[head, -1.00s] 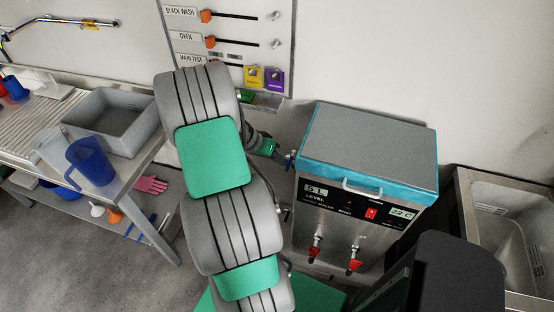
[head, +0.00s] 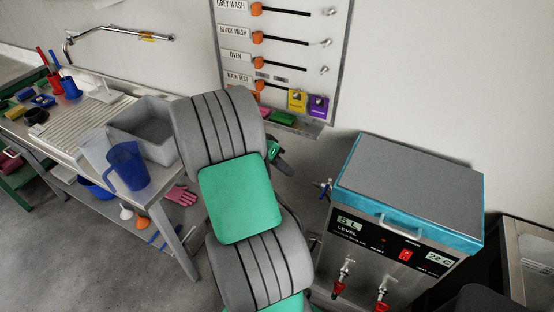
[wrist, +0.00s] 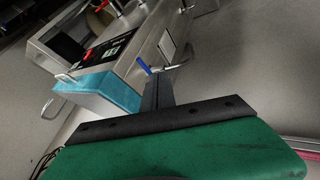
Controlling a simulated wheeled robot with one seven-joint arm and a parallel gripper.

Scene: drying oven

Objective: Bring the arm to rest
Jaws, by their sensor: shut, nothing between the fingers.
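My arm (head: 240,203), grey with green panels, rises bent through the middle of the head view. My gripper (head: 286,168) shows partly behind it, dark and small, left of the water-bath oven's blue-handled tap (head: 326,187) and apart from it in the picture. In the wrist view my gripper's black fingers (wrist: 158,88) are together with nothing between them. The steel oven unit with its blue-edged lid (head: 410,190) stands at the right. It also shows tilted in the wrist view (wrist: 105,88), beyond the fingers.
A wall panel with labelled switches (head: 282,60) hangs behind my arm. A steel bench (head: 85,125) at the left holds a grey tub (head: 150,128) and a blue jug (head: 126,167). A steel sink (head: 530,265) is at the right edge. Grey floor lies open at lower left.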

